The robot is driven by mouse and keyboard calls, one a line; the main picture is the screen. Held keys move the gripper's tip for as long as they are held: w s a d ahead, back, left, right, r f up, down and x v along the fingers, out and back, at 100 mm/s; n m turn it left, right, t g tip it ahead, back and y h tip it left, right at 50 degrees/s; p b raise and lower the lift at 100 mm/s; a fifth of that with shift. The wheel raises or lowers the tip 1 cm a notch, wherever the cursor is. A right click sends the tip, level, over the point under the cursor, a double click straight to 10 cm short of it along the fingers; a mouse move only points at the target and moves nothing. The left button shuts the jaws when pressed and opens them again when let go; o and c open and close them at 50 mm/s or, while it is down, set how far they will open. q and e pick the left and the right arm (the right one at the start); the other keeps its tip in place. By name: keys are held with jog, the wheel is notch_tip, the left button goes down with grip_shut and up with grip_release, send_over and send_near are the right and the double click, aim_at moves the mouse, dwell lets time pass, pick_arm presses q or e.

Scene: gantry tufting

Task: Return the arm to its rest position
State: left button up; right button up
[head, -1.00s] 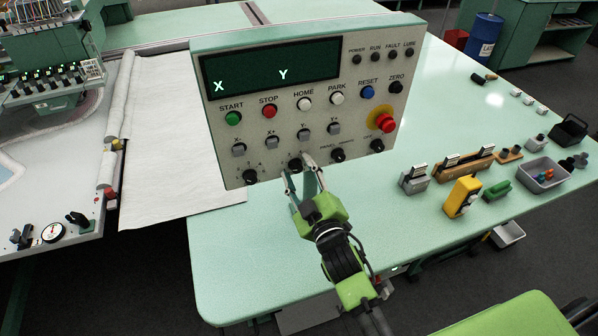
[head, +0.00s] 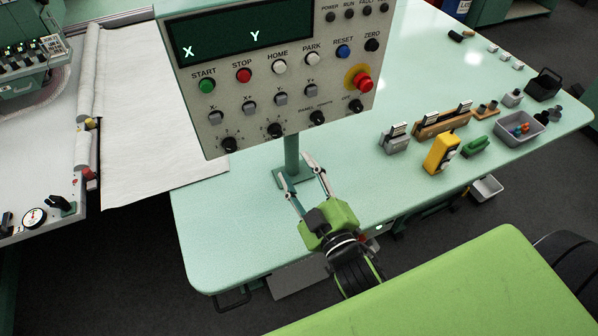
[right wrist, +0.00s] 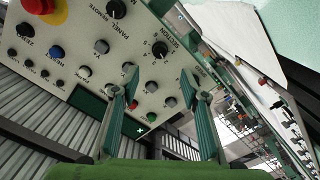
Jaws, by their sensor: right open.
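My right gripper (head: 296,172) is open and empty in the head view, below the control panel (head: 350,82) and in front of its post (head: 291,150). Its fingers point up toward the panel and stand apart from it. In the right wrist view, the two fingertips (right wrist: 163,82) are spread with nothing between them. The panel face (right wrist: 128,40) with knobs and buttons fills much of that view behind them. My left gripper is not in view.
The pale green table (head: 230,240) is clear at front left. To the right stand a yellow device (head: 441,153), a wooden rack (head: 441,124) and a grey tray (head: 519,131) with small coloured parts. A white sheet (head: 150,120) lies at left.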

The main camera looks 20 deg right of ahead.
dwell(0.6)
jog(key=s+d+f+m+g+h, duration=0.1)
jog(key=s+d+f+m+g, duration=0.35)
jog(key=s+f+g, duration=0.35)
jog(key=s+a+f+m+g, duration=0.1)
jog(key=s+f+g, duration=0.25)
jog(key=s, duration=0.25)
jog(key=s+f+m+g, duration=0.1)
jog(key=s+f+g, duration=0.25)
jog(key=s, duration=0.25)
notch_tip(320, 180, down, 28)
jog(key=s+b, duration=0.2)
jog(key=b, duration=0.1)
jog(key=s+d+f+g+b, duration=0.2)
jog(key=s+f+b, duration=0.1)
jog(key=s+f, duration=1.4)
notch_tip(320, 180, down, 3)
jog(key=shift+d+r, duration=0.15)
jog(key=shift+d, duration=0.2)
